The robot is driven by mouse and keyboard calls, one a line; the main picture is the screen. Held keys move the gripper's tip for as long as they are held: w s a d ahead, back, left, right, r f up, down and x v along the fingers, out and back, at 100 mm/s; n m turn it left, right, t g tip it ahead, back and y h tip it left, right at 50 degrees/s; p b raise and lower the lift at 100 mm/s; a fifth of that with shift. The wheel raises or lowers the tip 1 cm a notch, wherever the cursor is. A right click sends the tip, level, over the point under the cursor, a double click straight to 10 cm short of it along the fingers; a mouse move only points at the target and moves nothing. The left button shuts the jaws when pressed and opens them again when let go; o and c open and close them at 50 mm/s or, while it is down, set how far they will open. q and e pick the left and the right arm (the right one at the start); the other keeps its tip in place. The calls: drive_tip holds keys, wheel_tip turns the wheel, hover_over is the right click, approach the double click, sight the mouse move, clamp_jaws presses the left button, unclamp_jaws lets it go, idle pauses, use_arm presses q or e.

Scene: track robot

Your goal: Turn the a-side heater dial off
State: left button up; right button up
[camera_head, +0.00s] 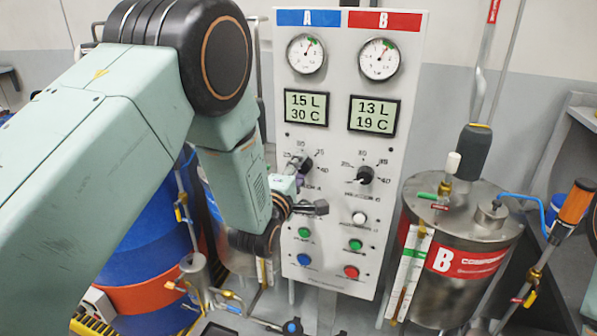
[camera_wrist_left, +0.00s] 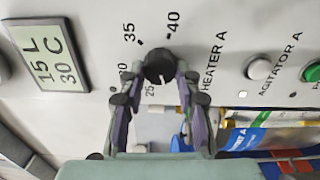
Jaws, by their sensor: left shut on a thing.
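The heater A dial (camera_head: 306,164) is a black round knob on the white panel (camera_head: 340,270), under the A display. In the left wrist view the dial (camera_wrist_left: 159,66) sits between my two fingertips, and its white mark points to the lower side of the picture, close to the 25 label. My left gripper (camera_wrist_left: 160,78) is shut on the dial, one finger on each side. In the head view my left gripper (camera_head: 298,174) reaches the panel from the left, partly hiding the dial and its scale. My right gripper is in neither view.
The heater B dial (camera_head: 365,175) is just to the right. Below are a white button (camera_head: 359,218) and green, blue and red buttons. The A display (camera_head: 306,107) reads 15 L, 30 C. A steel B tank (camera_head: 465,235) stands right; a blue drum (camera_head: 145,230) stands left.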

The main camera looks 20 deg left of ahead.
use_arm(q)
drive_tip(key=n, duration=0.5)
idle(0.8)
drive_tip(key=o, duration=1.1)
drive_tip(key=shift+f, duration=0.1)
drive_tip(key=shift+o, duration=0.2)
drive_tip(key=s, duration=1.2)
drive_tip(key=shift+a, duration=0.2)
